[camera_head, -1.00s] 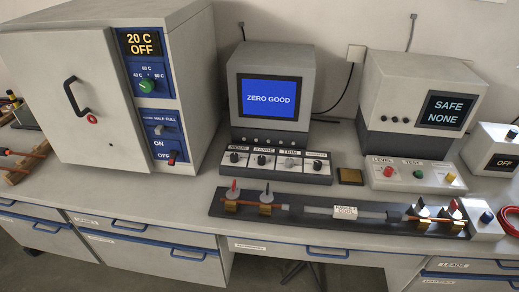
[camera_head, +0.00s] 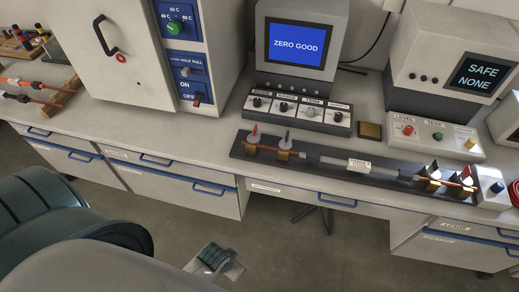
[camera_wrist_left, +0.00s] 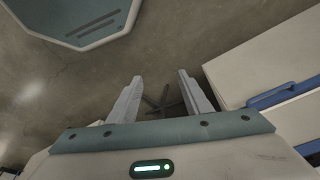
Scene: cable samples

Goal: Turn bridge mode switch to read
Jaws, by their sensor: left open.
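The bridge (camera_head: 298,45) stands on the bench in the head view, with a blue screen reading ZERO GOOD. My right gripper is not in view.
A black fixture (camera_head: 310,161) with posts and a cable sample lies in front of the bridge. An oven (camera_head: 125,50) stands left, a SAFE NONE unit (camera_head: 470,75) right. Drawers with blue handles (camera_head: 209,188) line the bench front.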

